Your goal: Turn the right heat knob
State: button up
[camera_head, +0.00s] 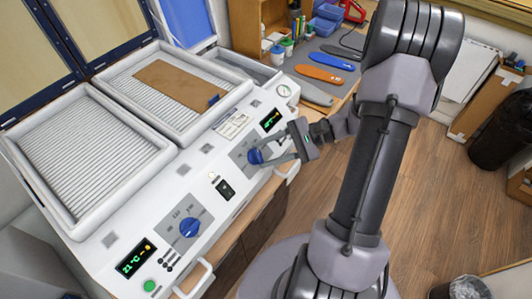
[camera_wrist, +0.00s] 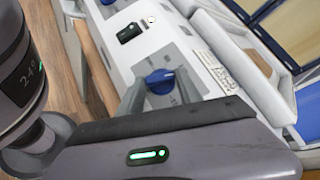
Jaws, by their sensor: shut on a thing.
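The right heat knob (camera_head: 255,156) is blue and sits on a grey dial plate on the sloped front panel of the white machine. My gripper (camera_head: 263,154) reaches it from the right, with its fingers on either side of the knob and shut on it. In the wrist view the knob (camera_wrist: 160,82) shows between the two grey fingers (camera_wrist: 158,90), its grip bar lying nearly level in that picture. The fingers cover part of the dial plate. The left heat knob (camera_head: 190,228), also blue, is farther down the panel.
A black rocker switch (camera_head: 225,189) lies between the knobs. A green display (camera_head: 271,119) and a gauge (camera_head: 284,91) are above the right knob. A brown sheet (camera_head: 178,84) lies on the right ribbed bed. Handles (camera_head: 196,280) project from the front edge.

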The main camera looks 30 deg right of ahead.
jog(key=shift+s+a+f+m+t+b, duration=0.15)
jog(key=shift+m+t+b, duration=0.35)
jog(key=shift+m+t, duration=0.65)
jog(key=shift+s+d+f+m+t+b, duration=0.1)
jog(key=shift+m+t+b, duration=0.5)
jog(key=shift+m, duration=0.85)
jog(key=shift+t, duration=0.25)
jog(key=o, duration=1.4)
jog(key=shift+a, duration=0.1)
jog(key=p+v, duration=0.1)
jog(key=v, duration=0.7)
jog(key=p+v, duration=0.1)
jog(key=v, duration=0.8)
jog(key=shift+s+r, duration=0.2)
jog(key=shift+r, duration=0.1)
